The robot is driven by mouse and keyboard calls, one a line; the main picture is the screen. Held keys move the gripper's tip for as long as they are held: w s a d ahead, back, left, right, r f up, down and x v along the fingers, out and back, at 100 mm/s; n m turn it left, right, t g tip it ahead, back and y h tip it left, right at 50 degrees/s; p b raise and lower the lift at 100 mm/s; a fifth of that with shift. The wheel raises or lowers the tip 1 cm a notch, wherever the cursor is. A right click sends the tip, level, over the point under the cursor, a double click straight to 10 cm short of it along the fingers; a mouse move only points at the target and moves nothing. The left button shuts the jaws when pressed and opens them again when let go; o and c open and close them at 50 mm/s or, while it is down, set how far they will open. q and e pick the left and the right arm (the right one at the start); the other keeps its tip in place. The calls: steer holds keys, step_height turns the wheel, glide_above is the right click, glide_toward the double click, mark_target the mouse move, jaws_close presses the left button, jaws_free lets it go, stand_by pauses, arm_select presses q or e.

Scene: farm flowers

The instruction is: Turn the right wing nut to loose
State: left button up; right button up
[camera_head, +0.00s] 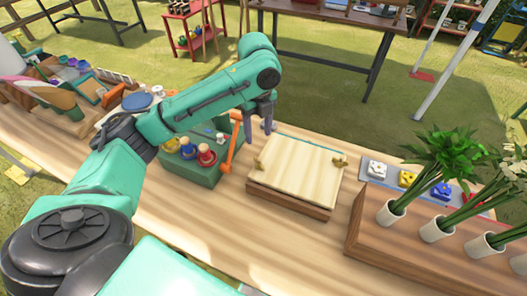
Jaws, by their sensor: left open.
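A pale wooden board (298,168) lies on a darker wooden base (290,205) in the middle of the table. The right wing nut (340,161) is small and brass-coloured, at the board's right edge. A second wing nut (259,164) sits at the board's left edge. My left gripper (260,125) points down beyond the board's far left corner, closer to the left wing nut than to the right one. It is open, and I see nothing between its fingers. My right gripper is out of view.
A green block (198,172) with coloured knobs stands left of the board, beside an orange-handled tool (231,145). A wooden planter (425,243) with white pots of flowers stands at the right. A grey tray (385,182) of coloured pieces lies behind it. The table front is clear.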

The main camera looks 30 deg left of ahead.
arm_select(q)
glide_toward(259, 162)
steer(key=s, duration=0.1)
steer(key=f, duration=0.5)
steer(key=w+f+p, duration=0.1)
steer(key=f, duration=0.2)
steer(key=shift+w+f, duration=0.1)
steer(key=shift+f, duration=0.45)
steer(key=shift+s, duration=0.2)
steer(key=shift+c, duration=0.5)
steer(key=shift+w, duration=0.1)
jaws_close()
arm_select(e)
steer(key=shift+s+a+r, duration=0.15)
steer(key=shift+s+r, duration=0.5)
